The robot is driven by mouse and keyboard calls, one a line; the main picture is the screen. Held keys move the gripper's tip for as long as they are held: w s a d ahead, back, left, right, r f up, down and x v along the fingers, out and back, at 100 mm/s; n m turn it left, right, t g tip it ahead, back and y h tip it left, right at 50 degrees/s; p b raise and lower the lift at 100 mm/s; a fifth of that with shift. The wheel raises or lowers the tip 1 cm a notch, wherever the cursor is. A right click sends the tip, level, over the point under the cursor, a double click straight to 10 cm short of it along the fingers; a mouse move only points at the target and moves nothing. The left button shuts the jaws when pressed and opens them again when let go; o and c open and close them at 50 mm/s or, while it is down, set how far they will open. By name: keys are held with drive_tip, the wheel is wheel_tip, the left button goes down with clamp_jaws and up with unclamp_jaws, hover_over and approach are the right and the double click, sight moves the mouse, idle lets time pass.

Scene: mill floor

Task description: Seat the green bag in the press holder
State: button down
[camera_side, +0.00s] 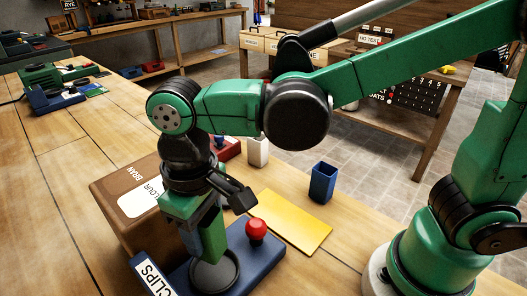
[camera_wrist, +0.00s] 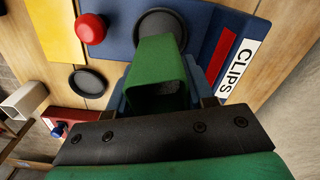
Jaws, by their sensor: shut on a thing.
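The green bag (camera_side: 213,238) is an upright, block-like pouch held in my gripper (camera_side: 200,225). In the wrist view the bag (camera_wrist: 160,68) is between the two blue-grey fingers of my gripper (camera_wrist: 163,97), which are shut on it. The press holder is a black round cup (camera_side: 229,279) on a blue base (camera_side: 268,262). The bag's lower end overlaps the cup's back rim in the side view. In the wrist view it covers the near part of the cup (camera_wrist: 163,22). I cannot tell whether its bottom is inside the cup or just above it.
A red knob (camera_side: 256,229) rises from the base beside the cup. A brown flour box (camera_side: 125,205) stands close behind my gripper. A CLIPS label (camera_side: 152,277), a yellow sheet (camera_side: 290,222) and a blue cup (camera_side: 323,182) are nearby. Bare tabletop lies left.

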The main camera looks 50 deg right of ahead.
sight(211, 254)
drive_tip(key=shift+f, duration=2.3)
drive_tip(key=shift+f, duration=0.55)
drive_tip(key=c, duration=0.6)
unclamp_jaws()
drive_tip(key=shift+f, duration=0.1)
drive_tip(key=shift+r, duration=5.55)
drive_tip(key=d+f+m+t, duration=0.1)
drive_tip(key=d+m+t, duration=0.1)
drive_tip(key=d, duration=0.7)
drive_tip(key=w+d+f+m+t, duration=0.1)
drive_tip(key=d+f+t, duration=0.1)
drive_tip(key=d+t, duration=0.3)
drive_tip(key=d, duration=0.4)
drive_tip(key=shift+w+f+m, duration=0.15)
drive_tip(key=shift+w+m, duration=0.1)
drive_tip(key=shift+m, duration=0.15)
